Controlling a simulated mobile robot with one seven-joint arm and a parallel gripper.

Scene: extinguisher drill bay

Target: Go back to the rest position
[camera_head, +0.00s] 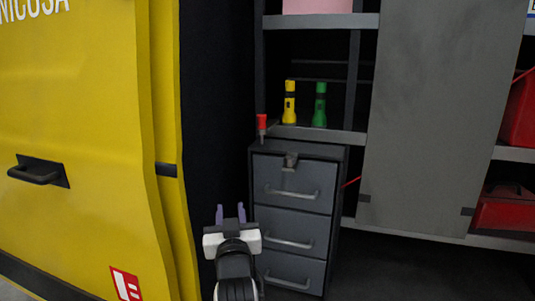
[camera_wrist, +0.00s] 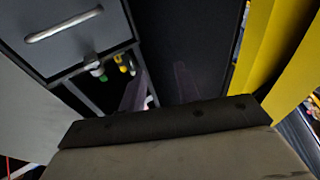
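My gripper (camera_head: 230,210) shows low in the head view, left of the grey drawer cabinet (camera_head: 293,186), with its two purple fingers pointing up. The fingers are apart with nothing between them. In the wrist view, my gripper (camera_wrist: 158,82) also shows two separated, see-through purple fingers against a dark background. The fingers appear clear of the cabinet and of the yellow vehicle (camera_head: 80,130).
A red-topped item (camera_head: 262,125) stands on the cabinet's left edge. Yellow (camera_head: 289,103) and green (camera_head: 320,105) flashlights stand on the shelf behind. A grey panel (camera_head: 420,110) and red containers (camera_head: 505,210) are at right. The drawers look shut.

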